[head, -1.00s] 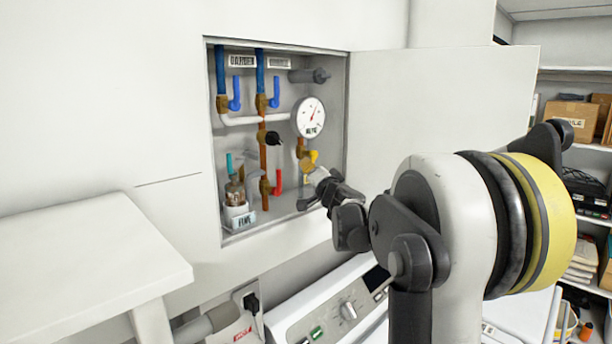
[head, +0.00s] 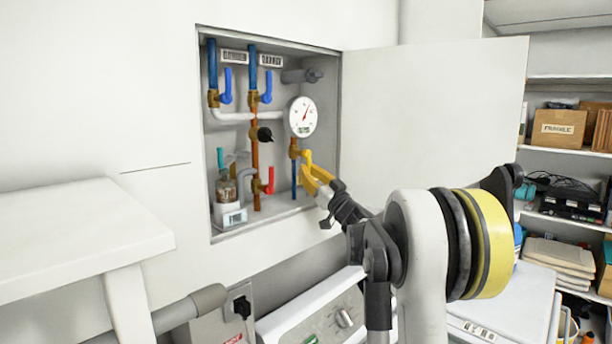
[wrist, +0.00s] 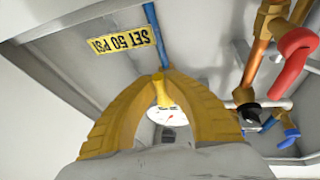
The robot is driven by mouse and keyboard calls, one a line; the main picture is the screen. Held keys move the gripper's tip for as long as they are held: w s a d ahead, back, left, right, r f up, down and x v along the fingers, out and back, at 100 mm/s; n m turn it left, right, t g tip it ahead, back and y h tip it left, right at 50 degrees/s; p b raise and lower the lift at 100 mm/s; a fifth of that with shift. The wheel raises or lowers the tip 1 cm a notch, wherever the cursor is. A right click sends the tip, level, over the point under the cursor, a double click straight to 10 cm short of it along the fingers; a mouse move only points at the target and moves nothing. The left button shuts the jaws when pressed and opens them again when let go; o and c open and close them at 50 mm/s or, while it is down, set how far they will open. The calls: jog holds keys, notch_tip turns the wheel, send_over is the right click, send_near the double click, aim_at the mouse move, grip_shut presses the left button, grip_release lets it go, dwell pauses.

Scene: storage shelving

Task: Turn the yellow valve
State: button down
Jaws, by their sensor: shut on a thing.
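The yellow valve (head: 308,158) is a small yellow handle on a brass fitting below the round pressure gauge (head: 303,117), inside the open wall cabinet. My gripper (head: 313,180) has yellow fingers and reaches into the cabinet from the lower right. Its fingertips are at the valve handle. In the wrist view, my gripper (wrist: 163,78) is shut on the yellow valve (wrist: 164,95), whose handle shows between the two fingers. The fingers hide part of the handle.
Blue handles (head: 227,85) and a red handle (head: 270,180) sit on pipes to the left. The cabinet door (head: 435,120) is open to the right. A white appliance (head: 330,312) stands below.

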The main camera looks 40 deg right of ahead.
jog(key=shift+d+n+y, duration=0.2)
jog(key=shift+n+y, duration=0.2)
jog(key=shift+n, duration=0.3)
jog(key=c, duration=1.4)
grip_release()
jog(key=shift+d, duration=0.1)
jog(key=shift+c, duration=0.2)
jog(key=v, duration=1.2)
